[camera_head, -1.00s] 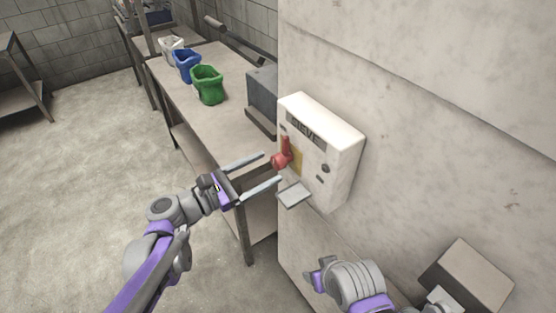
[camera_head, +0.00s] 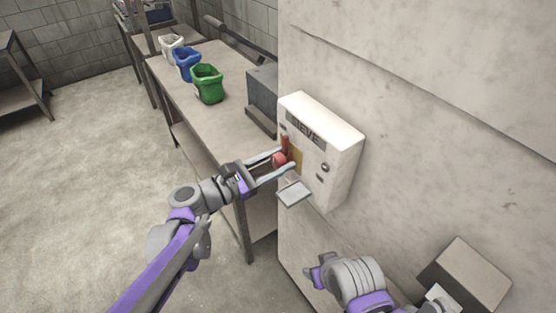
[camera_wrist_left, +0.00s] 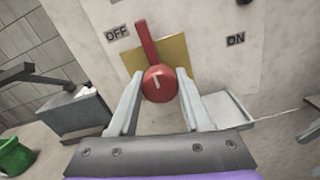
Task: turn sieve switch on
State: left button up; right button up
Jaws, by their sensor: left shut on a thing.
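The sieve switch is a red rotary knob with a handle (camera_wrist_left: 158,82) on a yellow plate (camera_wrist_left: 176,52). In the left wrist view its handle points up and a little left, toward the OFF label (camera_wrist_left: 117,33); the ON label (camera_wrist_left: 235,40) is to the right. The white box marked SIEVE (camera_head: 335,136) carries it on the wall. My left gripper (camera_head: 284,160) has its two fingers on either side of the round red knob, shut on it. My right gripper (camera_head: 318,275) is low in the head view, apart from the box; its jaws are not clear.
A small grey flap (camera_head: 294,194) juts out below the switch. A metal table (camera_head: 205,125) left of the wall holds green (camera_head: 208,84), blue (camera_head: 187,65) and white (camera_head: 171,48) containers. A grey box (camera_head: 466,276) is at lower right. Open floor lies left.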

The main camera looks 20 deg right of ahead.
pick_arm(q)
grip_shut()
jog(key=shift+m, duration=0.4)
jog(key=m, duration=0.3)
jog(key=shift+m, duration=0.3)
jog(key=m, duration=0.4)
jog(key=shift+m, duration=0.3)
jog(key=m+p, duration=0.1)
jog(key=m, duration=0.3)
jog(key=shift+m, duration=0.3)
jog(key=shift+m+p, duration=0.35)
jog(key=shift+m, duration=1.75)
